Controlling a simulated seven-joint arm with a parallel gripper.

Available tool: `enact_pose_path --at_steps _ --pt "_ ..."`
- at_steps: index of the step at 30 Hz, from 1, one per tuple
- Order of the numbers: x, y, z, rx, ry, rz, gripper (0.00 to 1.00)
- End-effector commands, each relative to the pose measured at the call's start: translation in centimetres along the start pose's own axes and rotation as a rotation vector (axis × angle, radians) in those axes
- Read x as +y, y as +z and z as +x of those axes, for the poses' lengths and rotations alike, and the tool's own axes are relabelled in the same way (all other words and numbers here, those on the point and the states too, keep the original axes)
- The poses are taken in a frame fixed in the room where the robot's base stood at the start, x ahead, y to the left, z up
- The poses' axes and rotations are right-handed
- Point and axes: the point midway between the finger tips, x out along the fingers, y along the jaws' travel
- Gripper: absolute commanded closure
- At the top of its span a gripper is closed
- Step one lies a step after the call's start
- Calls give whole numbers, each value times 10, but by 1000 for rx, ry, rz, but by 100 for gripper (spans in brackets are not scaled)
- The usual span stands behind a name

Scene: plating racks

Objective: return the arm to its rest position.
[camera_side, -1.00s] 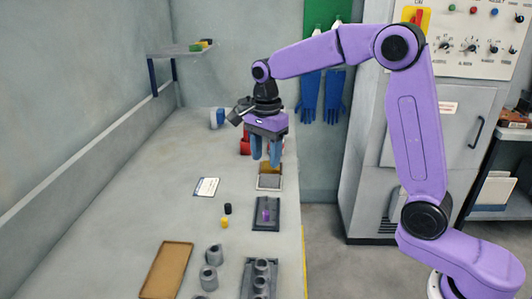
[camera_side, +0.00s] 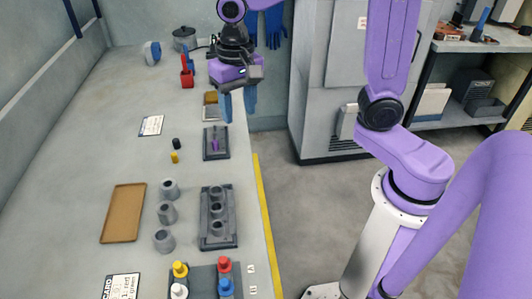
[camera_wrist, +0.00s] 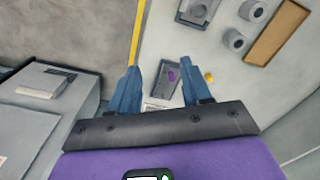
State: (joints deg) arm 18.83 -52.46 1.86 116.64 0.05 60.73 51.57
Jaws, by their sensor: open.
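My gripper (camera_side: 238,108) is open and hangs fingers down near the right edge of the bench. Nothing is between its two blue fingers, which also show in the wrist view (camera_wrist: 159,68). In the side view it is above and slightly right of a dark tray (camera_side: 207,153) with a small purple piece (camera_side: 215,145) in it. That tray shows beyond the fingers in the wrist view (camera_wrist: 160,92). Its fingers appear clear of everything.
A dark rack (camera_side: 231,239) with grey cylinders stands nearer, beside loose grey cups (camera_side: 167,212) and a tan tray (camera_side: 122,213). Small black (camera_side: 177,143) and yellow (camera_side: 175,157) pieces stand by a card (camera_side: 151,126). A red item (camera_side: 187,77) is behind. Floor is open right of the yellow edge (camera_side: 264,215).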

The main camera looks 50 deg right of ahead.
Motion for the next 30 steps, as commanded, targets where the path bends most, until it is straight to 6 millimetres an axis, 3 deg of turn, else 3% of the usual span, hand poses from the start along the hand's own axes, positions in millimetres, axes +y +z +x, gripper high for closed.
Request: enact_pose_path --at_steps 18,24,30 --pt "88 137 22 6 -14 -1072 52" --pt "114 164 30 9 -17 -1320 52" --pt "123 174 33 10 -19 -1412 52"
